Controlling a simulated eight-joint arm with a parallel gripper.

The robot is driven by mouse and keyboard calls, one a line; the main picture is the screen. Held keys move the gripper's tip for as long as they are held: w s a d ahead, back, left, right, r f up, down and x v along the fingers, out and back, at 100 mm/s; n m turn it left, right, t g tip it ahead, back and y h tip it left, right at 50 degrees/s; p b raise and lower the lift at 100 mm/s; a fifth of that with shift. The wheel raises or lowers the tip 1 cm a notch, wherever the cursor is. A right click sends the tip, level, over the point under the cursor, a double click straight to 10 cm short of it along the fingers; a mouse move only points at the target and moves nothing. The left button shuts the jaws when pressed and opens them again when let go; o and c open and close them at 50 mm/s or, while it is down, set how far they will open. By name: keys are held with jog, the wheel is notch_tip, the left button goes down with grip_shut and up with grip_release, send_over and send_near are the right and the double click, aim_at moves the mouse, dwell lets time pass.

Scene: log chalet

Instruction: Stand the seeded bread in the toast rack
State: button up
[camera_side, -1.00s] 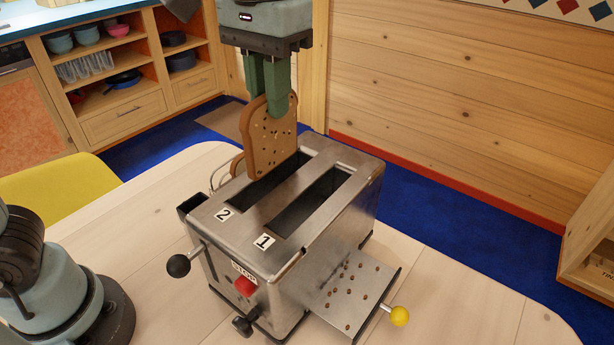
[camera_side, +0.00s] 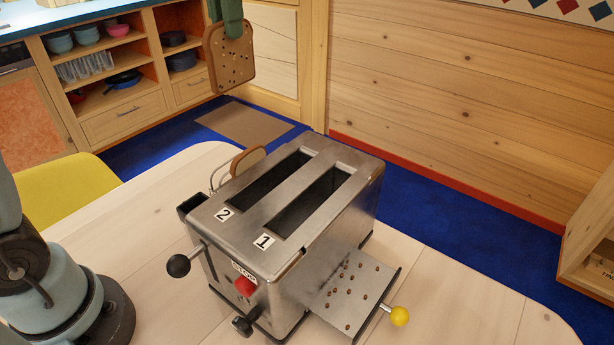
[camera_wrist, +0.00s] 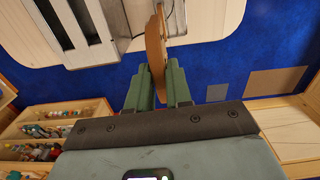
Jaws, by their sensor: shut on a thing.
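The seeded bread (camera_side: 229,66) is a brown slice with dark seeds, held upright in the air behind and above the toaster. My gripper (camera_side: 230,32) is shut on its top edge; in the wrist view the slice (camera_wrist: 156,44) shows edge-on between the fingers (camera_wrist: 158,84). The toast rack (camera_side: 217,178) is mostly hidden behind the toaster; only a bit of its wire shows at the left. Another brown slice (camera_side: 248,160) stands there, its lower part hidden. The held slice is clear of both rack and toaster.
The metal toaster (camera_side: 335,240) stands on the pale table (camera_side: 130,215), with slots marked 1 and 2. Its crumb tray (camera_side: 335,312) is pulled out, with seeds on it and a yellow knob (camera_side: 400,316). A yellow chair (camera_side: 60,190) is at the left.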

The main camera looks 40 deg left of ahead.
jog(key=a, duration=0.6)
jog(key=shift+w+a, duration=0.25)
jog(key=shift+w, duration=0.1)
jog(key=f, duration=1.4)
jog(key=shift+d, duration=0.25)
jog(key=shift+c, duration=0.4)
jog(key=shift+f, duration=0.55)
jog(key=shift+r, duration=0.1)
notch_tip(320, 180, down, 9)
jog(key=o, duration=0.8)
